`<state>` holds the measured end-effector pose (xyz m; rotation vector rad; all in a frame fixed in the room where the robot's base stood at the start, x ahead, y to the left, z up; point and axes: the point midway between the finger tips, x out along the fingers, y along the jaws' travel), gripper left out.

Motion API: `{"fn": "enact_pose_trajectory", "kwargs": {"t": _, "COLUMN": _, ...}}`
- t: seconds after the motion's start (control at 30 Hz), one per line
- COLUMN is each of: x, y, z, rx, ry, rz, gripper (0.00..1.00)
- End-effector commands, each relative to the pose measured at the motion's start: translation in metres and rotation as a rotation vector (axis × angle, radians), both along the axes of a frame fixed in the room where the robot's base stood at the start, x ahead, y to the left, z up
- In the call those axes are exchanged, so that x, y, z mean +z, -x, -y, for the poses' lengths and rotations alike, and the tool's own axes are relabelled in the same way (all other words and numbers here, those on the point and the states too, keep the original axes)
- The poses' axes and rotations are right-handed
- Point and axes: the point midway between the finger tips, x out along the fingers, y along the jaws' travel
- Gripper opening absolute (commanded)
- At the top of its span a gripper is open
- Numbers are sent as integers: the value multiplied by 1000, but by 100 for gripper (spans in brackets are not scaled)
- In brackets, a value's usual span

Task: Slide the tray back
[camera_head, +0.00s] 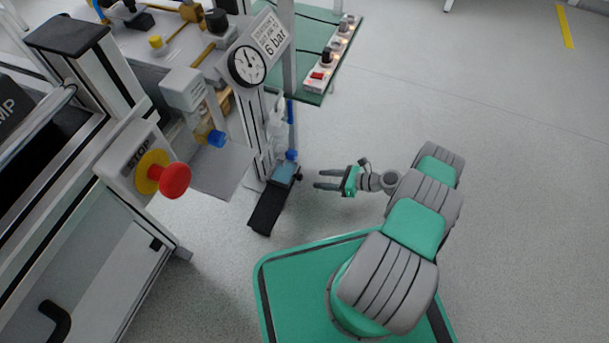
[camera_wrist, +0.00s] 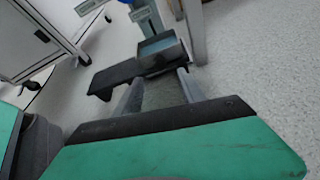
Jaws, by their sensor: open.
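A long black tray-like slide (camera_head: 268,213) sticks out low at the foot of the test stand in the head view, with a blue-grey block (camera_head: 285,173) at its inner end. In the wrist view the black slide (camera_wrist: 113,76) lies left of centre, and the blue-grey block (camera_wrist: 158,46) sits in a dark frame just ahead of the fingers. I cannot tell for sure that this slide is the tray. My gripper (camera_head: 316,179) is open and empty, just right of the block and apart from it in the head view. Its fingers (camera_wrist: 160,79) point toward the block in the wrist view.
A stand post with a pressure gauge (camera_head: 247,66) rises behind the slide. A grey plate (camera_head: 223,172) and a red stop button (camera_head: 174,180) are to the left. A green shelf with a switch strip (camera_head: 331,55) overhangs above. The floor (camera_head: 500,190) on the right is clear.

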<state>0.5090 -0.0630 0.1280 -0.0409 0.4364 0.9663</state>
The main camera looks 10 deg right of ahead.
Motion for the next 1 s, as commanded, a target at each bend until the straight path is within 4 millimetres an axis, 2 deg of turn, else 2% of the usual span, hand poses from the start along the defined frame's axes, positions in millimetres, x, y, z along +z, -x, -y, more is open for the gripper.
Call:
{"fn": "enact_pose_trajectory", "kwargs": {"t": 0.13, "x": -7, "y": -8, "z": -11, "rx": -6, "ry": -2, "rz": -1, "gripper": 47}}
{"fn": "enact_pose_trajectory", "kwargs": {"t": 0.4, "x": -26, "y": -32, "z": -47, "rx": -10, "ry": 0, "rz": -1, "gripper": 47}}
{"fn": "enact_pose_trajectory", "kwargs": {"t": 0.73, "x": -27, "y": -37, "z": -55, "rx": -9, "ry": 1, "rz": -1, "gripper": 47}}
{"fn": "enact_pose_trajectory", "kwargs": {"t": 1.0, "x": -27, "y": -37, "z": -56, "rx": -8, "ry": 1, "rz": -1, "gripper": 26}}
